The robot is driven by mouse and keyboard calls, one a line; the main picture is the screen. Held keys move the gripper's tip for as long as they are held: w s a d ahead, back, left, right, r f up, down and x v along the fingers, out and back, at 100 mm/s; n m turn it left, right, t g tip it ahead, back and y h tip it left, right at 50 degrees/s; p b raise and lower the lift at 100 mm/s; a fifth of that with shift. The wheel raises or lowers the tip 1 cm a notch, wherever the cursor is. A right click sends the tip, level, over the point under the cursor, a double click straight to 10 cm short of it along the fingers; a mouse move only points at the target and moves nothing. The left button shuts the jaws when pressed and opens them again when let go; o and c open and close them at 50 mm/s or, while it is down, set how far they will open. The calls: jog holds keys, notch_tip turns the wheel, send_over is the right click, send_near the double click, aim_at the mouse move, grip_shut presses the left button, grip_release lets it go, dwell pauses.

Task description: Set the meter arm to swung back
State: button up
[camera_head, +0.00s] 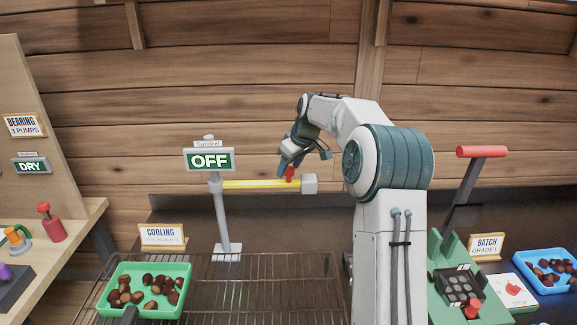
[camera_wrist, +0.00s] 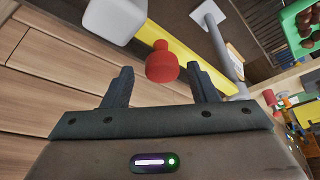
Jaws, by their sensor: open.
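The meter arm is a yellow bar (camera_head: 255,184) with a red knob (camera_head: 290,174) and a pale grey block (camera_head: 309,184) at its right end. It reaches right from a grey post (camera_head: 221,215) whose display (camera_head: 209,161) reads OFF. In the wrist view, the red knob (camera_wrist: 162,66) appears between the fingertips of my open gripper (camera_wrist: 161,78), with the yellow bar (camera_wrist: 180,62) behind it. In the head view my gripper (camera_head: 287,166) is at the knob, partly overlapping it. I cannot tell whether the fingers touch it.
A wire rack (camera_head: 240,285) stretches below the post, with a green crate (camera_head: 187,304) of chestnuts at its left. A COOLING sign (camera_head: 162,236) stands behind. A green device with a red-handled lever (camera_head: 484,152) stands right. The plank wall is behind.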

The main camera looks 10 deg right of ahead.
jog(key=b+v, duration=0.1)
jog(key=v, duration=1.2)
jog(key=shift+r+b, duration=0.3)
jog(key=shift+r, duration=0.05)
jog(key=shift+s+a, duration=0.1)
jog(key=shift+s, duration=0.05)
jog(key=s+a+f+m+h, duration=0.1)
jog(key=s+a+f+m, duration=0.2)
jog(key=s, duration=1)
jog(key=s+a+f+m+h, duration=0.2)
jog(key=s+a+f, duration=0.15)
jog(key=s, duration=0.85)
jog(key=s+f+m, duration=0.1)
jog(key=s+f, duration=0.7)
jog(key=s, duration=0.3)
jog(key=shift+s+a+m, duration=0.35)
jog(key=shift+a+m, duration=0.05)
